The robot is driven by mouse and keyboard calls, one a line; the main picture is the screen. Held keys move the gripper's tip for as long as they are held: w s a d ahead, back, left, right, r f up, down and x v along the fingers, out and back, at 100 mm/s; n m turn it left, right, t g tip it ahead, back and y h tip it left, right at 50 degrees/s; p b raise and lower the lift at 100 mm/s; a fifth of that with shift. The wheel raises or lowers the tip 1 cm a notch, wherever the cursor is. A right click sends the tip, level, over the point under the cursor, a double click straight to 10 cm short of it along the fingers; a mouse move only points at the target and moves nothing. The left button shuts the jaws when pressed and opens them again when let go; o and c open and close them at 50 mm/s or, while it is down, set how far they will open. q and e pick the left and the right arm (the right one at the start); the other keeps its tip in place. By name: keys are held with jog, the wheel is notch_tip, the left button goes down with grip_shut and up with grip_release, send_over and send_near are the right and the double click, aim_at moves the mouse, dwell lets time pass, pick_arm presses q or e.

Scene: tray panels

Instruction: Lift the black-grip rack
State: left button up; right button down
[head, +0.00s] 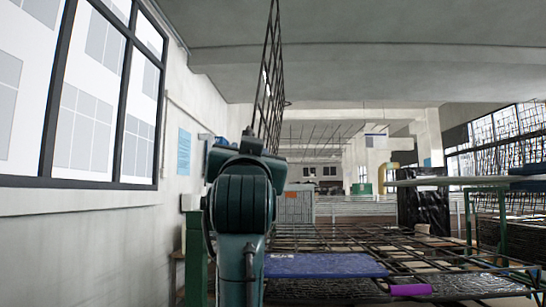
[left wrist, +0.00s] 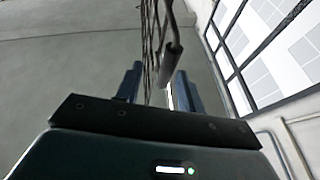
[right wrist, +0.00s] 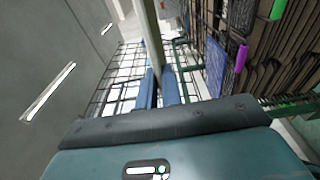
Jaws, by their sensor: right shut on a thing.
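The black-grip rack (head: 268,85) is a dark wire panel, standing nearly upright and seen almost edge-on in the head view. In the right wrist view, the right fingers (right wrist: 160,88) are close together, with wire grid to both sides. The left wrist view shows the black grip (left wrist: 172,62) near my left fingers (left wrist: 158,85). These stand apart on either side of the wires, and I see no clear contact.
Wire racks lie low ahead, with a blue panel (head: 325,265) and a purple grip (head: 410,290). A green grip (right wrist: 278,9) shows in the right wrist view. A windowed wall (head: 90,100) is close on the left. A grey shelf (head: 455,181) stands at the right.

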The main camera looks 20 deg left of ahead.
pick_arm(q)
jog(key=b+v, duration=0.2)
jog(key=v, duration=0.7)
jog(key=shift+b, duration=0.3)
jog(key=shift+d, duration=0.1)
